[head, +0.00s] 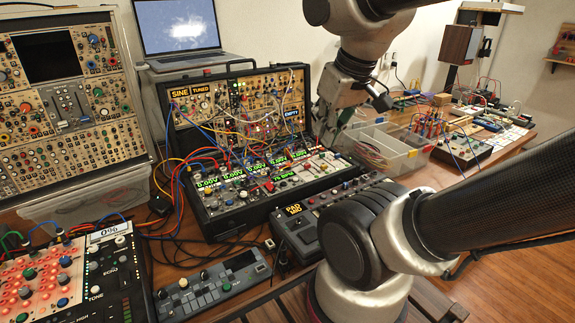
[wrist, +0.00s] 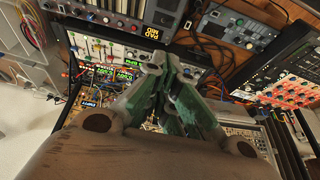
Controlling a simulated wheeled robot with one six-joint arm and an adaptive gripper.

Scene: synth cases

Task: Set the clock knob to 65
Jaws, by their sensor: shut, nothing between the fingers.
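The black synth case (head: 215,222) stands open on the table, full of patched modules. Its lower panel carries a row of green displays; the front right one (head: 283,177) seems to show a BPM reading, too small to read surely. It also seems to show in the wrist view (wrist: 132,55). Small knobs sit around it; I cannot single out the clock knob or read its setting. My gripper (head: 328,138) is above the right part of this case. In the wrist view its green-padded fingers (wrist: 163,62) are shut and empty, hiding part of the panel.
Patch cables (head: 225,140) loop over the case. A grey parts tray (head: 390,150) stands to its right. A flat control unit (head: 310,215) lies in front, and a small keypad device (head: 212,285) nearer. A laptop (head: 180,30) stands behind.

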